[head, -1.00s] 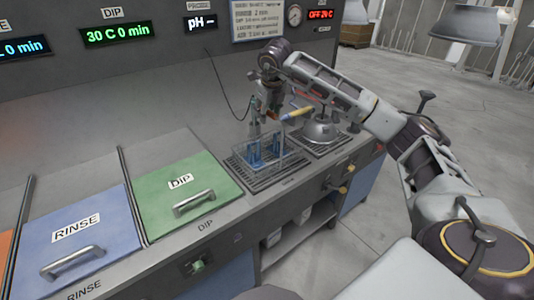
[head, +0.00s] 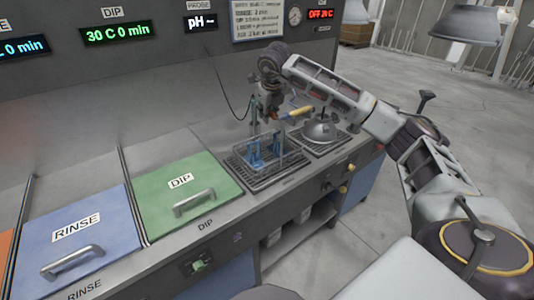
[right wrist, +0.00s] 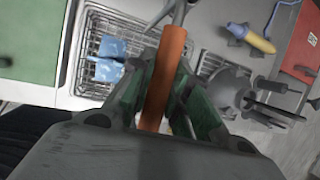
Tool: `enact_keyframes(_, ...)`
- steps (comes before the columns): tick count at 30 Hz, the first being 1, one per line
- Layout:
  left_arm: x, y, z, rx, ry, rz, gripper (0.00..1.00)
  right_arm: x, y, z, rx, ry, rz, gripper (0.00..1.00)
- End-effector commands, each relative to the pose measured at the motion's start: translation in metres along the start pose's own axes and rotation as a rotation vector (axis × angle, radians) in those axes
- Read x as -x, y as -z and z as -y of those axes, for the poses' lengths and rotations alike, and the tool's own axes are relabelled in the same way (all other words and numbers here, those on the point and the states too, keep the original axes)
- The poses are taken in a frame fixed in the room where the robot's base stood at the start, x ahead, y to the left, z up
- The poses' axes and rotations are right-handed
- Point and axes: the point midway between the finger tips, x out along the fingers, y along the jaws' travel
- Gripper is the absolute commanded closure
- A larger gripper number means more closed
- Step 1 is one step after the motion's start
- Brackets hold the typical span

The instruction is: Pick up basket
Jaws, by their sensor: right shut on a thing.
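The basket (head: 267,157) is a wire basket with blue pieces in it, at the grating of the counter, right of the green DIP lid. In the right wrist view its wire mesh and the blue pieces (right wrist: 104,62) show left of my fingers. My right gripper (head: 269,113) is above the basket, pointing down. Its fingers (right wrist: 163,100) are shut on the basket's orange handle (right wrist: 166,70), which runs between them. I cannot tell whether the basket touches the grating. My left gripper is not in view.
A green DIP lid (head: 188,187) and a blue RINSE lid (head: 77,232) lie to the left. A round metal part (head: 320,130) and a yellow-handled tool (head: 298,112) are close on the right. A probe cable hangs behind. Open floor lies right of the counter.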

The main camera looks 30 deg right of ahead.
Motion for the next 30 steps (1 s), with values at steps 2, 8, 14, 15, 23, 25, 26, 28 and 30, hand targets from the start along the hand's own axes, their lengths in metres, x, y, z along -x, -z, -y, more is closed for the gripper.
enact_keyframes(2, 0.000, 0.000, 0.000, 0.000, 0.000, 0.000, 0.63, 0.000, 0.000, 0.000, 0.000, 0.000, 0.000, 1.00)
enact_keyframes(8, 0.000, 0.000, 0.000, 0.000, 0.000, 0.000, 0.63, 0.002, -0.002, 0.001, -0.001, 0.000, 0.006, 1.00)
enact_keyframes(14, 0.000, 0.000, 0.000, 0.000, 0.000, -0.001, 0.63, 0.003, -0.002, 0.001, -0.001, 0.000, 0.006, 1.00)
enact_keyframes(15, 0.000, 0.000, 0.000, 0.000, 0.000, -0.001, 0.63, 0.003, -0.002, 0.001, -0.001, 0.000, 0.006, 1.00)
enact_keyframes(23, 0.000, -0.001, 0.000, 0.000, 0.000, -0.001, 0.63, 0.014, -0.007, 0.003, -0.001, 0.000, 0.008, 1.00)
enact_keyframes(25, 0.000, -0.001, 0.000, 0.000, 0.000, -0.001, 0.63, 0.020, -0.009, 0.004, -0.001, 0.000, 0.008, 1.00)
enact_keyframes(26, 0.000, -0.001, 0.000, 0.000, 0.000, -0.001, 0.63, 0.023, -0.011, 0.005, -0.001, -0.001, 0.009, 1.00)
enact_keyframes(28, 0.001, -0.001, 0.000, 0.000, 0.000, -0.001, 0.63, 0.031, -0.014, 0.006, -0.001, -0.001, 0.009, 1.00)
enact_keyframes(30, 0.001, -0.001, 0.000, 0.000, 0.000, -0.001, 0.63, 0.038, -0.017, 0.008, -0.002, -0.001, 0.008, 1.00)
